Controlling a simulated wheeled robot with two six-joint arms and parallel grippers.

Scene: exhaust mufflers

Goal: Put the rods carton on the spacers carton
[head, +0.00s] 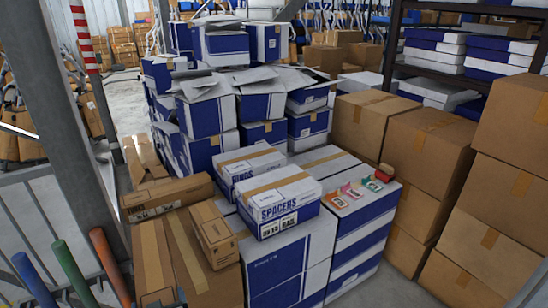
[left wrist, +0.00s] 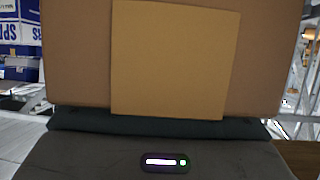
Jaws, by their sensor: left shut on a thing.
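The spacers carton (head: 280,205), white over blue with a tan tape strip, sits upright on larger blue-and-white boxes in the middle of the head view. Part of a blue-and-white lettered box (left wrist: 65,20) shows at the upper left of the left wrist view. My left gripper (head: 163,298) is at the bottom left of the head view, mostly cut off. It is shut on a brown carton, whose taped face (left wrist: 75,60) fills the left wrist view. I take this as the rods carton; no lettering shows on that face. My right gripper is not in view.
The rings carton (head: 247,163) stands just behind the spacers carton. A small brown carton (head: 213,235) lies to its left. Small coloured cards (head: 348,190) lie on the box top to the right. Tall brown boxes (head: 425,150) stand at right, a railing at left.

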